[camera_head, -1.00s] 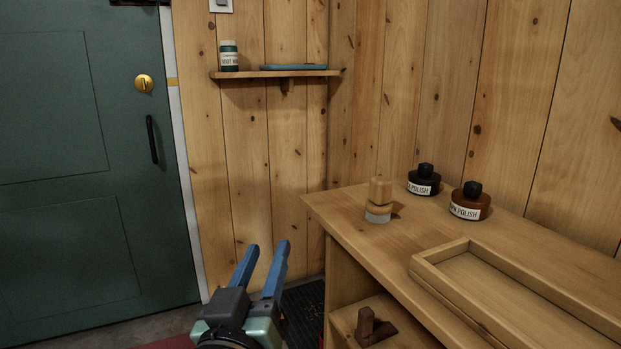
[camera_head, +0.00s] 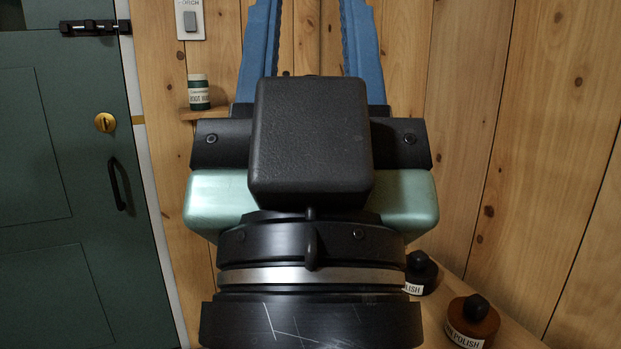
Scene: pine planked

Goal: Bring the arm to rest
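My gripper (camera_head: 310,45) fills the middle of the head view, raised close to the camera and pointing up. Its two blue fingers stand well apart with nothing between them that I can see, so it is open. The fingertips run out of the top of the frame. My gripper and wrist hide most of the wall shelf and most of the bench top.
A green door (camera_head: 60,200) with a black handle is at the left. A boot wax jar (camera_head: 199,92) stands on the wall shelf (camera_head: 190,115). A black polish bottle (camera_head: 421,272) and a brown polish bottle (camera_head: 472,322) stand on the bench (camera_head: 512,336) at lower right.

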